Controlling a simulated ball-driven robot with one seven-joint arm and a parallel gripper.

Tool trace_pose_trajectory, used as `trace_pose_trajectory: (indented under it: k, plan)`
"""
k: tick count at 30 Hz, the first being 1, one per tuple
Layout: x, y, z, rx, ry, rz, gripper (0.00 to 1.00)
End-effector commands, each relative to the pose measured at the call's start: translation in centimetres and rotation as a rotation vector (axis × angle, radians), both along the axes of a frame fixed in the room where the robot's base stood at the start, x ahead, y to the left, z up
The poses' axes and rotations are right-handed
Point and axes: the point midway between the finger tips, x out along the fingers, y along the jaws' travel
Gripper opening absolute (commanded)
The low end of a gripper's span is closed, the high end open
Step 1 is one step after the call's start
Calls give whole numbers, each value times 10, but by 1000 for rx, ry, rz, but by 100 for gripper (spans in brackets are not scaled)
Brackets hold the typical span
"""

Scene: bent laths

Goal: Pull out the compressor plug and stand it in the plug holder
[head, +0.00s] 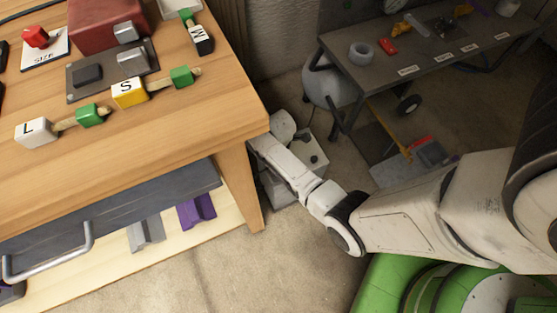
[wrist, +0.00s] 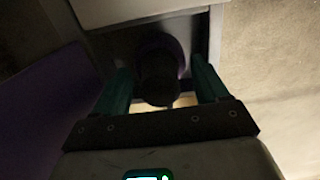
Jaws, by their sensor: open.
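In the wrist view my gripper (wrist: 162,85) has its two teal fingers apart, one on each side of a dark round plug-like piece (wrist: 158,82). I cannot tell whether the fingers touch it. A dark purple collar (wrist: 172,42) shows behind this piece, against a dark recessed face. The view is dim, so how deep the piece sits is unclear. In the head view my arm reaches down past the workbench corner, and my fingers are not visible there. A pale grey box (head: 316,150) with small dark spots stands on the floor beside my forearm. I cannot make out the plug holder.
The wooden workbench (head: 180,140) with its leg stands close left of my arm. Lettered blocks with green ends lie on it. A dark table (head: 350,88) with tools and a grey round tank-like body (head: 325,88) stand behind. Open floor lies in front.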

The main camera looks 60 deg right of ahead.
Motion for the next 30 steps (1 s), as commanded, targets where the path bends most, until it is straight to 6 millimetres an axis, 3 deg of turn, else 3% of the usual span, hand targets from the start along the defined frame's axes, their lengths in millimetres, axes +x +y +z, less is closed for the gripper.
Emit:
trace_pose_trajectory:
  k: [13,30]
  plan:
    - [0,0,0,0,0,0,73]
    - [0,0,0,0,0,0,20]
